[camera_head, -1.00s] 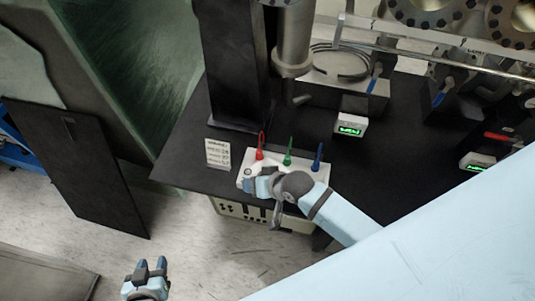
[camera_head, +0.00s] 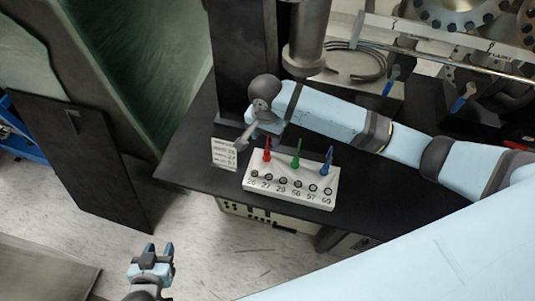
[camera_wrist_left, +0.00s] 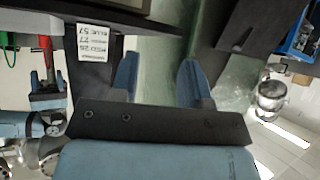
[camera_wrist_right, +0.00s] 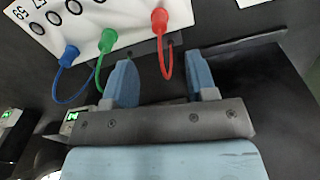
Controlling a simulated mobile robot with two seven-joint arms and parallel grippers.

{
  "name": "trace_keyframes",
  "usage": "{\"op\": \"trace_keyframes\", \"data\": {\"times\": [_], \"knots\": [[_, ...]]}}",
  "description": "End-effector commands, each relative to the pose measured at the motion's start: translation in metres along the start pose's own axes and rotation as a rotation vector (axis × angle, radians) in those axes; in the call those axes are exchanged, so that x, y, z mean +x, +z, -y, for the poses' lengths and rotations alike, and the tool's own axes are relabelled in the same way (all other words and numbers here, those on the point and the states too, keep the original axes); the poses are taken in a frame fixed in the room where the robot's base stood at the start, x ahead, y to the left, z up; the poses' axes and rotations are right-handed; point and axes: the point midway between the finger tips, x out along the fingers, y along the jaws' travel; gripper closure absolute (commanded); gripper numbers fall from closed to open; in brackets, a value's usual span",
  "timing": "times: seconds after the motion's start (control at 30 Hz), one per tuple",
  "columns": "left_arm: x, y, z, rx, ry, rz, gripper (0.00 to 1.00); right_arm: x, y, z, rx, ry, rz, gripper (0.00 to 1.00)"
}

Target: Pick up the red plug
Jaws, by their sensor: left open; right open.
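The red plug (camera_head: 267,156) stands upright at the left of a white numbered socket panel (camera_head: 262,188). Its thin red lead loops up from it. My right gripper (camera_head: 246,137) is open just behind and left of the red plug. In the right wrist view the red plug (camera_wrist_right: 159,20) lies beyond the open fingers, its lead (camera_wrist_right: 164,62) showing in the gap between them. It also shows in the left wrist view (camera_wrist_left: 46,46). My left gripper (camera_head: 158,249) is open and empty over the floor, left of the bench and away from the panel.
A green plug (camera_head: 296,160) and a blue plug (camera_head: 327,162) stand right of the red one. A white label card (camera_head: 224,154) stands left of the panel. A black column (camera_head: 240,70) rises behind. The black bench (camera_head: 195,150) is bare at its left corner.

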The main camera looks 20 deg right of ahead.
Motion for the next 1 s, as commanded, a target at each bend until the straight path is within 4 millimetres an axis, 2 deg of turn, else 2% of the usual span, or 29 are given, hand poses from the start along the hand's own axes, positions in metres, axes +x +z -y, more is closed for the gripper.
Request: {"op": "trace_keyframes", "data": {"times": [0.1, 0.2, 0.43, 0.57, 0.7, 0.97, 1.0], "knots": [[-0.002, -0.003, 0.000, -0.001, -0.001, -0.001, 0.57, 0.021, 0.000, 0.000, 0.000, 0.001, 0.001, 0.48], [-0.002, -0.004, 0.000, -0.002, -0.002, -0.003, 0.57, 0.034, 0.000, 0.000, -0.001, 0.000, 0.000, 0.48], [-0.002, -0.012, 0.001, -0.004, -0.005, -0.011, 0.57, 0.050, 0.000, 0.000, -0.002, 0.000, -0.001, 0.48], [-0.004, -0.020, 0.003, -0.013, -0.009, -0.014, 0.57, 0.070, 0.002, -0.001, -0.002, 0.001, -0.001, 0.48], [-0.002, -0.018, 0.001, -0.036, -0.015, -0.009, 0.57, 0.088, 0.002, -0.001, -0.002, -0.001, 0.000, 0.48], [0.000, -0.009, 0.000, -0.043, -0.016, 0.007, 0.57, 0.094, 0.002, -0.001, -0.002, -0.003, 0.000, 0.48], [0.000, -0.009, 0.000, -0.042, -0.016, 0.007, 0.57, 0.094, 0.002, -0.001, -0.002, -0.003, 0.000, 0.50]]}}
